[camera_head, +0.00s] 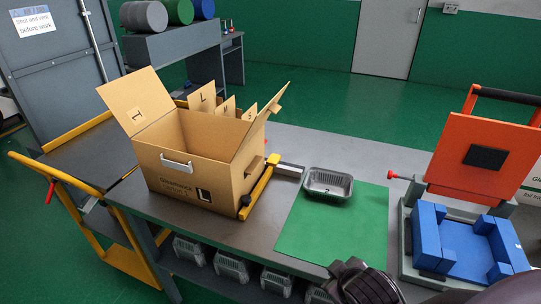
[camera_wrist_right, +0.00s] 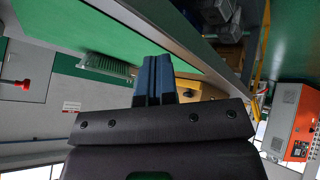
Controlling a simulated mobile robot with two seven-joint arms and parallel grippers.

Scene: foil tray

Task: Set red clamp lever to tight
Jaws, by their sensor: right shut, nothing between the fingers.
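A red-tipped lever (camera_head: 392,174) sticks out to the left from the grey and orange press at the right of the head view. A red knob on a short stem (camera_wrist_right: 24,84) shows at the left edge of the right wrist view. A second red handle (camera_head: 49,192) is on the yellow cart at far left; which one is the clamp lever I cannot tell. My right gripper's dark end shows at the bottom of the head view, in front of the mat and apart from both levers. Its blue fingers (camera_wrist_right: 153,78) are shut and empty. My left gripper is not in view.
A foil tray (camera_head: 328,184) stands on the green mat (camera_head: 318,235), left of the press with its blue blocks (camera_head: 465,243) and raised orange plate (camera_head: 455,150). An open cardboard box (camera_head: 197,174) stands at left on the bench. The mat's front part is clear.

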